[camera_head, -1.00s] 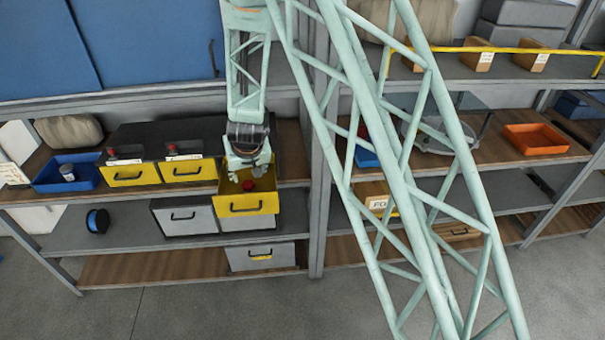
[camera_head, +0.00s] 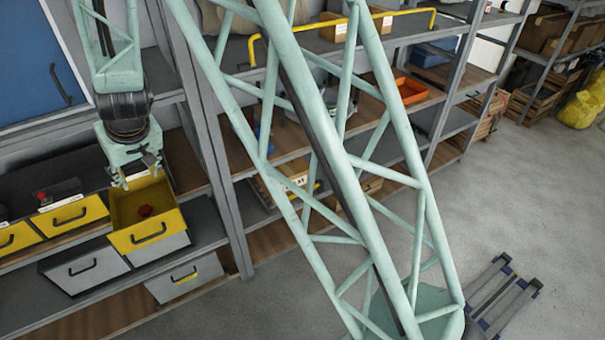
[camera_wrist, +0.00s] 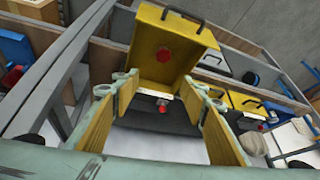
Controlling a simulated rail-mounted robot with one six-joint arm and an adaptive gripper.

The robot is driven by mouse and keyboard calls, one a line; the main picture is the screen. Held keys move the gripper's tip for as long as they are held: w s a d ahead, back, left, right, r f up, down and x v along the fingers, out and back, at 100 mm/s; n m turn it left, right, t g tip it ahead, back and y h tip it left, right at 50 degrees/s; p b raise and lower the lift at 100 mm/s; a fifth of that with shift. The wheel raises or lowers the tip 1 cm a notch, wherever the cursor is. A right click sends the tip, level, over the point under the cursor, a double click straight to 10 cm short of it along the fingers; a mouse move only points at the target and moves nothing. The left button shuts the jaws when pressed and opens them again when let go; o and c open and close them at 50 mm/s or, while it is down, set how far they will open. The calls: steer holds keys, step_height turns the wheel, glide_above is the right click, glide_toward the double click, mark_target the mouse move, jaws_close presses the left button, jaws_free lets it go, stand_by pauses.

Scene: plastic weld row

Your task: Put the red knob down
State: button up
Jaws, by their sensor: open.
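The red knob (camera_head: 145,211) lies inside an open yellow drawer (camera_head: 150,236), on its floor. It also shows in the wrist view (camera_wrist: 165,55), in the drawer (camera_wrist: 172,22) beyond my fingertips. My gripper (camera_head: 138,174) is above the rear part of the drawer, apart from the knob. In the wrist view my gripper (camera_wrist: 160,92) has its two fingers spread wide with nothing held between them.
A closed yellow drawer (camera_head: 70,214) with a small red-topped item (camera_head: 42,198) above it stands left of the open one. Grey drawers (camera_head: 82,272) are below. A shelf upright (camera_head: 222,180) rises just right of the open drawer. An orange tray (camera_head: 410,91) is farther right.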

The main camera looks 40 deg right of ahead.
steer(key=s+d+r, duration=0.5)
steer(key=s+r, duration=0.6)
steer(key=s+d+r, duration=0.6)
steer(key=s+r, duration=0.4)
steer(key=s+d+r, duration=0.1)
steer(key=s+d, duration=0.2)
steer(key=s, duration=0.6)
steer(key=s+d+r+m+g+h, duration=0.1)
steer(key=s+d+r, duration=0.1)
steer(key=s, duration=0.8)
steer(key=s+d+r, duration=0.2)
steer(key=s+d, duration=0.3)
steer(key=s, duration=0.5)
steer(key=shift+m+g+h, duration=0.3)
steer(key=shift+g, duration=0.1)
steer(key=shift+c, duration=0.7)
